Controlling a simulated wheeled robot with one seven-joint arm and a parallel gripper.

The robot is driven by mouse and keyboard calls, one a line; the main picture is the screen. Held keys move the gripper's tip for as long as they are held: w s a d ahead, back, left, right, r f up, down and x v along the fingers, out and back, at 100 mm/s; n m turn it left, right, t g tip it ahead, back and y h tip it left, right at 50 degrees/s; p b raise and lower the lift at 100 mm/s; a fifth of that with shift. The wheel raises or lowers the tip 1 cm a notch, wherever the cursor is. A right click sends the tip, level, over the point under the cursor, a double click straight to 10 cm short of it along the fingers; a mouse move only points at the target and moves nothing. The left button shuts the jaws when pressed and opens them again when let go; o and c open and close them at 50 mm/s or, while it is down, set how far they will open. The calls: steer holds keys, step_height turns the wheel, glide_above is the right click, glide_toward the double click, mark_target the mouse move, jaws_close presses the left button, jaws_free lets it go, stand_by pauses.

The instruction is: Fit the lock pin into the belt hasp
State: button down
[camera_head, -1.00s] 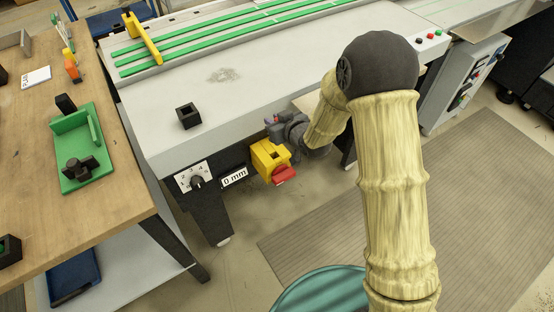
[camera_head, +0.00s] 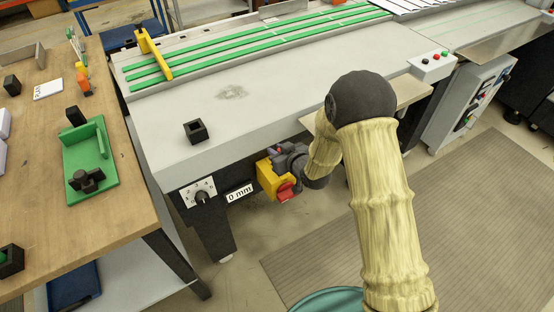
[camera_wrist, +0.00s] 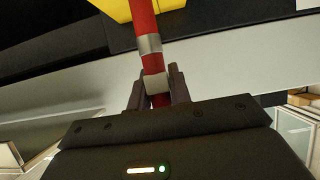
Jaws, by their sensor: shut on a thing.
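The belt hasp appears to be on the yellow box (camera_head: 268,183) with a red handle (camera_head: 286,191), under the front edge of the grey machine table. My gripper (camera_head: 277,155) is at the box's upper right in the head view, partly covering it. In the wrist view my gripper (camera_wrist: 155,88) is shut on a red rod with silver bands, which I take as the lock pin (camera_wrist: 144,22). The rod points away toward a yellow surface (camera_wrist: 112,8) at the top edge. Its far end is out of that view, so I cannot tell whether it touches or enters the hasp.
The machine table (camera_head: 290,105) stands above the box and carries a small black open block (camera_head: 195,131). A dial panel (camera_head: 199,193) is left of the box. A wooden bench (camera_head: 45,215) with a green fixture (camera_head: 95,165) stands at the left.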

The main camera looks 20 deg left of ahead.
steer(key=shift+f, duration=2.1)
steer(key=shift+f, duration=0.2)
steer(key=c, duration=1.3)
jaws_free()
steer(key=shift+r, duration=0.1)
